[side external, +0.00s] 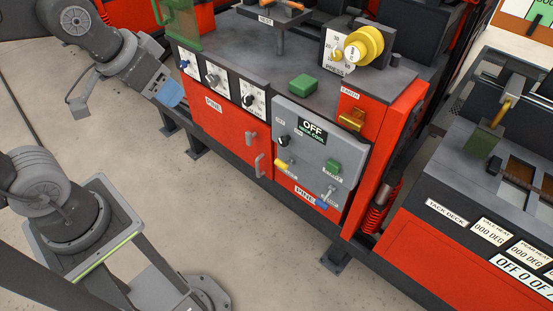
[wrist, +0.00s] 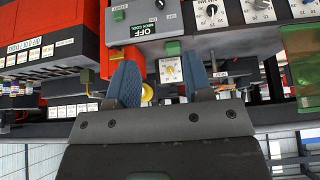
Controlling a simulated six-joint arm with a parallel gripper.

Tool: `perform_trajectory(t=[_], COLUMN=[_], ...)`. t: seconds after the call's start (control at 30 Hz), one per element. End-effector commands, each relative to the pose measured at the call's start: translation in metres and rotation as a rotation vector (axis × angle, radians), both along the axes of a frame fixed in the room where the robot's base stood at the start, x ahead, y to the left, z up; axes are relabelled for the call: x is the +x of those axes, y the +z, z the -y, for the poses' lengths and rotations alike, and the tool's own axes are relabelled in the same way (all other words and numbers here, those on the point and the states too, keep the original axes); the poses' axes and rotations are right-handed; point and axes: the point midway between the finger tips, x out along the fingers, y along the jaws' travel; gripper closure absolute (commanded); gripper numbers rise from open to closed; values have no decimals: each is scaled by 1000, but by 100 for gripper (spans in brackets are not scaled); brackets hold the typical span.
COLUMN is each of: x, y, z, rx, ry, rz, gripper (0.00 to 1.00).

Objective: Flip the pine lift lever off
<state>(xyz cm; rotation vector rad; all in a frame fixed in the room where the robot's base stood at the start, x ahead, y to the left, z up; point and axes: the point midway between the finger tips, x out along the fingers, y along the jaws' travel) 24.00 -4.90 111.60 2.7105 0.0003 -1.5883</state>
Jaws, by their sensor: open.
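A grey control panel (side external: 347,171) on the red cabinet front carries a green-on-black OFF display (side external: 312,131). It has a black knob (side external: 283,141), a yellow-handled lever (side external: 284,164), a green button (side external: 333,167) and a small metal toggle lever (side external: 328,192) at its lower right. The small captions are too blurred to tell which lever is the lift. My gripper (side external: 172,93) is left of the cabinet, apart from the panel. In the wrist view its blue fingers (wrist: 160,78) are spread with nothing gripped.
Several dial knobs (side external: 213,78) line the upper left of the cabinet front. A green block (side external: 303,84) and a yellow dial wheel (side external: 363,47) are on top. Metal handles (side external: 259,164) stick out of the red front. The floor before it is clear.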

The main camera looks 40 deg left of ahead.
Motion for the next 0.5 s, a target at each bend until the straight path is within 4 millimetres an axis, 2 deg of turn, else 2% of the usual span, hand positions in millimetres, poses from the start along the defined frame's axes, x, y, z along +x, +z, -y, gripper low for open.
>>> perform_trajectory(t=[0.03,0.27,0.47,0.5], x=[14,78,128,138], y=[-5,-35,-74,-83], z=[0,0,0,0], rx=[0,0,1,1], ry=[0,0,0,0], rz=[-2,31,63,69], gripper=[58,80,100,100])
